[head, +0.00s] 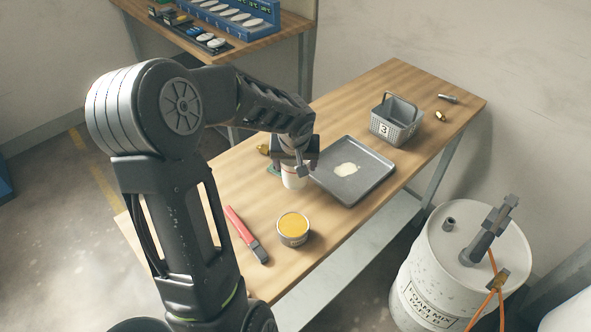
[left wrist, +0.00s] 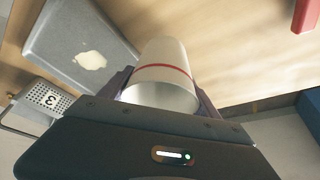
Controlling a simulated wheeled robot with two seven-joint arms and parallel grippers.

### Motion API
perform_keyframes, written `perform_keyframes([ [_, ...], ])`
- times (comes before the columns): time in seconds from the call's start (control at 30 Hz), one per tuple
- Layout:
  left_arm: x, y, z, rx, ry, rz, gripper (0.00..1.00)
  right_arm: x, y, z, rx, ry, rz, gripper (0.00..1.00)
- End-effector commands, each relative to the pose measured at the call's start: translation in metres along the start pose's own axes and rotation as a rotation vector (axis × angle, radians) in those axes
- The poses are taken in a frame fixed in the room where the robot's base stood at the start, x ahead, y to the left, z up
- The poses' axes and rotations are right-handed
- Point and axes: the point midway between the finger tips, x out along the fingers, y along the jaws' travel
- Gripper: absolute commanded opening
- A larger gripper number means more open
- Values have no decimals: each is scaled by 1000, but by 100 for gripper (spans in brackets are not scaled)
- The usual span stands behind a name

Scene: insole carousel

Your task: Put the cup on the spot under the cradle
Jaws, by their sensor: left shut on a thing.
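My left gripper (head: 295,165) is shut on a white cup (head: 293,181) over the wooden table. In the left wrist view the cup (left wrist: 162,80) has a red band and sits between the fingers; its open end faces the camera. In the head view the gripper hides the cup's upper part. I cannot tell whether the cup touches the table. A grey tray (head: 345,188) with a cream patch (head: 347,169) lies just right of the cup. I cannot make out a cradle or a marked spot under one. My right gripper is not in view.
A tin of yellow stuff (head: 293,228) and a red-handled tool (head: 240,229) lie nearer the front. A grey basket marked 3 (head: 394,124) stands behind the tray. A white drum (head: 455,265) stands right of the table. A small green thing (head: 273,169) is beside the cup.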

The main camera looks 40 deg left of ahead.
Motion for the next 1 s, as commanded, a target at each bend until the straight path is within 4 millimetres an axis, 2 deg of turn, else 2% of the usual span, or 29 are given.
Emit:
perform_keyframes([
  [0.1, 17, 0, 8, 2, -3, -1, 33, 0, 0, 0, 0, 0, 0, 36],
  [0.2, 25, 0, 11, 0, -3, 0, 33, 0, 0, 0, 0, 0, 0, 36],
  [0.6, 30, 0, 12, 0, 0, 0, 33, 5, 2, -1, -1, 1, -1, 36],
  [0.63, 29, 0, 12, 0, 0, 0, 72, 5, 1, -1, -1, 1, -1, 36],
  [0.9, 28, 0, 12, 0, 0, 0, 93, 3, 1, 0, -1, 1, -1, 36],
  [1.0, 28, 0, 12, 0, 0, 0, 93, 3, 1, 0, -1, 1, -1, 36],
])
